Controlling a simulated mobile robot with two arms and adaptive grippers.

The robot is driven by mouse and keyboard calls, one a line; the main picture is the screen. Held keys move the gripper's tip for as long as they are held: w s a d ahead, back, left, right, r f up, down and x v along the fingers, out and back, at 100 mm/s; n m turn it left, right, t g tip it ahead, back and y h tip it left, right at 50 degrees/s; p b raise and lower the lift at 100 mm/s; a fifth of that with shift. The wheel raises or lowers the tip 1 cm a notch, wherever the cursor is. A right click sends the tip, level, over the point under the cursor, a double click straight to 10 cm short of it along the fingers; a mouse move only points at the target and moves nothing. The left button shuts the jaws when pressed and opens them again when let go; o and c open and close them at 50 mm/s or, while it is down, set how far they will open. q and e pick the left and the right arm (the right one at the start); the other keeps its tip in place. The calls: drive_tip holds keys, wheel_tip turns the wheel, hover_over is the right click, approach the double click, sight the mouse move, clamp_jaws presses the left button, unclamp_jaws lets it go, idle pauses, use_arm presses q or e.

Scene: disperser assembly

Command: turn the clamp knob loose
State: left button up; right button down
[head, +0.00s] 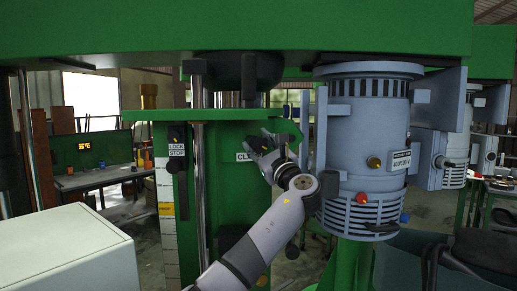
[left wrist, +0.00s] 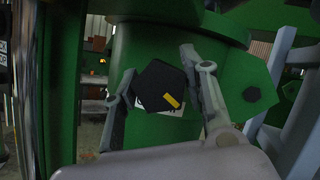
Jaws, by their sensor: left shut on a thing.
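The clamp knob (left wrist: 158,86) is a black, many-sided knob with a yellow mark, set on the green machine body in the left wrist view. The yellow mark points down and to the right there. My left gripper (left wrist: 160,75) has one finger on each side of the knob and is shut on it. In the head view my left gripper (head: 264,146) is at the green column, beside a white label (head: 244,157) starting "CL". The arm and fingers hide most of the knob there. My right gripper is not in view.
A large grey motor housing (head: 366,140) stands close to the right of my left arm. A green beam (head: 250,25) crosses overhead. A black "LOCK STOP" knob (head: 175,136) is to the left. A white box (head: 65,255) fills the lower left.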

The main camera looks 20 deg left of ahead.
use_arm(q)
drive_tip(key=n+g, duration=0.1)
drive_tip(key=n, duration=0.1)
drive_tip(key=shift+d+n, duration=0.1)
drive_tip(key=shift+n, duration=0.2)
drive_tip(key=n+p, duration=0.1)
drive_tip(key=n+g+y+p, duration=0.1)
drive_tip(key=n, duration=0.1)
drive_tip(key=shift+r+n+g, duration=0.15)
drive_tip(key=shift+n+g, duration=0.15)
drive_tip(key=n+g+p, duration=0.2)
drive_tip(key=n+p, duration=0.1)
drive_tip(key=n, duration=0.1)
drive_tip(key=shift+n, duration=0.4)
drive_tip(key=shift+f+n+g+h+p, duration=0.2)
drive_tip(key=shift+n+g+h+p, duration=0.2)
drive_tip(key=shift+n+p, duration=0.7)
drive_tip(key=o, duration=1.2)
